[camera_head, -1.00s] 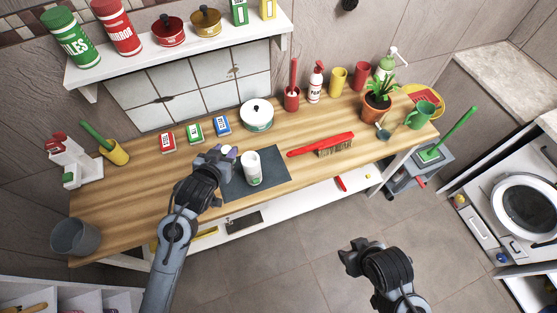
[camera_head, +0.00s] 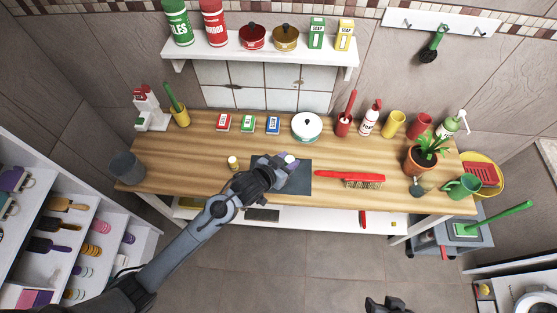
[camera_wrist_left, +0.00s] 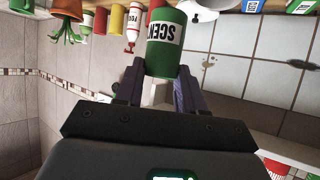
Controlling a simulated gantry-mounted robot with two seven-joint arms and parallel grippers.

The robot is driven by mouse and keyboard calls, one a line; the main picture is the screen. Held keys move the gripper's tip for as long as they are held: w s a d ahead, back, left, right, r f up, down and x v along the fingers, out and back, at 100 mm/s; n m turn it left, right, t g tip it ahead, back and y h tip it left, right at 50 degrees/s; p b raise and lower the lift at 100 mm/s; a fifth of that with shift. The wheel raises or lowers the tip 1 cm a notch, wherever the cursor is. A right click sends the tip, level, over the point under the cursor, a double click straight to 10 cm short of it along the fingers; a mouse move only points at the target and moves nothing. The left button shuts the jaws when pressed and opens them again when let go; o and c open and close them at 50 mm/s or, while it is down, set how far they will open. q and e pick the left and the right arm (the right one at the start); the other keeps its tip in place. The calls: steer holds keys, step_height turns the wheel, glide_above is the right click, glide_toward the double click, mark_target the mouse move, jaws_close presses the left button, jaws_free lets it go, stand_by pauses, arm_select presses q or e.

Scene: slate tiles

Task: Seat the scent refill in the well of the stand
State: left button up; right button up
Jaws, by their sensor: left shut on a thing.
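A small gold-and-white bottle (camera_head: 233,162) stands left of the mat. A red brush (camera_head: 350,177) lies to its right. Small red, green and blue boxes and a white lidded pot (camera_head: 306,127) stand behind. The wooden counter (camera_head: 190,172) is clear at left.

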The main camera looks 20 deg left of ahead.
arm_select(q)
steer(key=shift+w+a+f, duration=0.45)
steer(key=shift+a+f, duration=0.25)
steer(key=shift+f, duration=0.45)
steer(key=shift+w+a+f, duration=0.4)
steer(key=shift+a+f, duration=0.35)
steer(key=shift+f, duration=0.4)
steer(key=shift+w+a+f, duration=0.45)
steer(key=shift+a+f, duration=0.25)
steer(key=shift+f, duration=0.45)
steer(key=shift+f, duration=0.1)
steer(key=shift+f, duration=0.1)
steer(key=o, duration=1)
steer(key=shift+o, duration=0.2)
